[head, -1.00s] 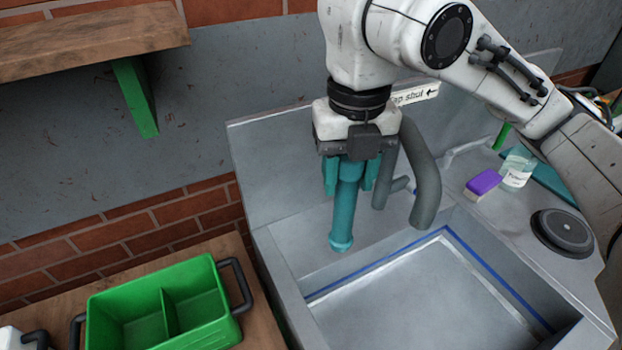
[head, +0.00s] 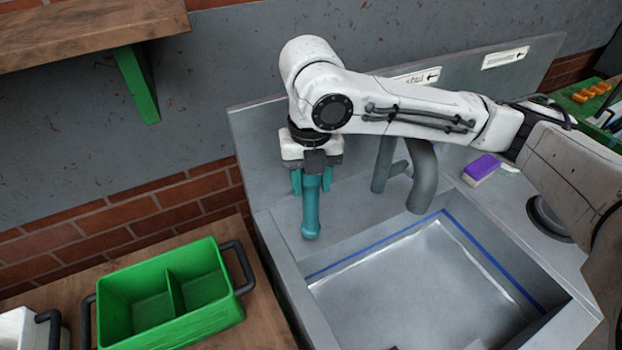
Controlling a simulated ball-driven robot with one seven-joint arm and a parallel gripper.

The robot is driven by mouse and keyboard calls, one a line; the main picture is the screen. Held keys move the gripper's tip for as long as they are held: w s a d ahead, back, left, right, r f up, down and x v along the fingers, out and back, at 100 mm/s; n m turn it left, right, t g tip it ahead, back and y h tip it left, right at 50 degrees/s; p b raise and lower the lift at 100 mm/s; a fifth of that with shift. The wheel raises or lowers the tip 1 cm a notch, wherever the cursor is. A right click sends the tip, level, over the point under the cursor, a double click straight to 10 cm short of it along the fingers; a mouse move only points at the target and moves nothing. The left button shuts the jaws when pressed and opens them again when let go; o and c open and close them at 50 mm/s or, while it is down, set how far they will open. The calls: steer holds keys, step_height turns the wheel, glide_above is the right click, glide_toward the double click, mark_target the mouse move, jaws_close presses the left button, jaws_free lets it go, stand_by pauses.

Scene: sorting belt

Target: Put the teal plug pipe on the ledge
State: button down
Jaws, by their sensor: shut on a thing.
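My gripper (head: 311,183) is shut on the teal plug pipe (head: 311,212). The pipe hangs upright below the jaws, with its wider end down. In the picture it shows over the back left of the sink, left of the grey tap; whether its lower end touches anything I cannot tell. The teal fingers blend with the pipe's top, which is partly hidden. Which surface is the ledge is not marked; the sink's grey back rim (head: 268,218) runs behind and left of the pipe.
The sink (head: 420,290) has a blue line around its inside. The grey tap (head: 422,180) stands right of my gripper. A green two-part caddy (head: 215,312) sits on a wooden top at lower left. A purple sponge (head: 482,168) lies at right. A wooden shelf (head: 80,35) is at upper left.

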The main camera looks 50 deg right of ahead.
steer(key=shift+f, duration=0.2)
steer(key=shift+f, duration=0.15)
steer(key=c, duration=0.6)
jaws_free()
steer(key=shift+o, duration=0.2)
step_height(320, 180, up, 12)
steer(key=shift+r, duration=0.2)
